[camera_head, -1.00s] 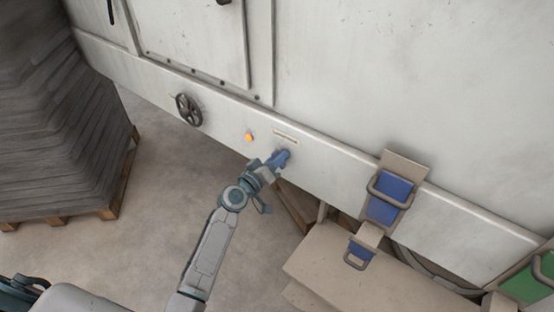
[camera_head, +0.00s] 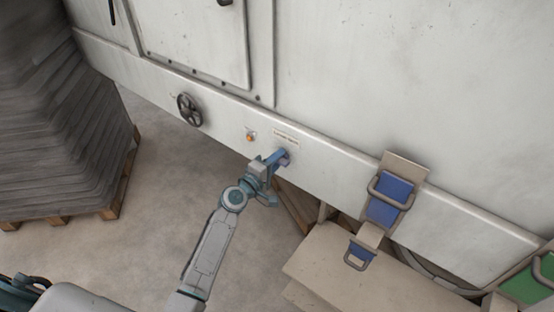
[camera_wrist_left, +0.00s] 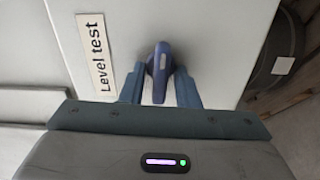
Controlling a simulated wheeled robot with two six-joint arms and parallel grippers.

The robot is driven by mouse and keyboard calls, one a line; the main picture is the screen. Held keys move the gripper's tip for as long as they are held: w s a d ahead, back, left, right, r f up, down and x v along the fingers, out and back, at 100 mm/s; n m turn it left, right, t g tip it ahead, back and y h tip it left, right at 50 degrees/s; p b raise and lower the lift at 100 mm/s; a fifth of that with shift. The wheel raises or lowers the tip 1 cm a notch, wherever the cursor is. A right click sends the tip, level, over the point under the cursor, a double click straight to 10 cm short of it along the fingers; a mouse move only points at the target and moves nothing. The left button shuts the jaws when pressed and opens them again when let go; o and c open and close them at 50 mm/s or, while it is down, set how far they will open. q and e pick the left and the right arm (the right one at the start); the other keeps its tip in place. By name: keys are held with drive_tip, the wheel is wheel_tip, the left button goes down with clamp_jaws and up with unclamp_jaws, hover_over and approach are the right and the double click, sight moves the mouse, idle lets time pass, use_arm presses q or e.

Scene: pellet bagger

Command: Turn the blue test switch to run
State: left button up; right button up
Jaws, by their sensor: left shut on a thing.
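The blue test switch (camera_head: 286,155) sits on the lower white panel of the machine, beside a small label plate (camera_head: 286,138). In the left wrist view the plate reads "Level test" (camera_wrist_left: 96,53), and the switch handle (camera_wrist_left: 159,70) lies nearly upright in the picture. My left gripper (camera_head: 275,161) is at the switch, with its two fingers (camera_wrist_left: 159,88) on either side of the handle and shut on it. The switch's position marks cannot be made out. My right gripper is not in view.
An orange lamp (camera_head: 250,138) and a black handwheel (camera_head: 188,110) are left of the switch. A beige guard with blue pads (camera_head: 387,207) stands at the right. A stack of grey sheets on a pallet (camera_head: 62,217) stands at left, with open floor between.

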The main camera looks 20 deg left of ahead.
use_arm(q)
drive_tip(key=shift+n, duration=0.4)
drive_tip(key=o, duration=0.6)
drive_tip(key=b+v, duration=0.2)
drive_tip(key=v, duration=0.8)
drive_tip(key=shift+s+a, duration=0.15)
drive_tip(key=shift+s, duration=0.25)
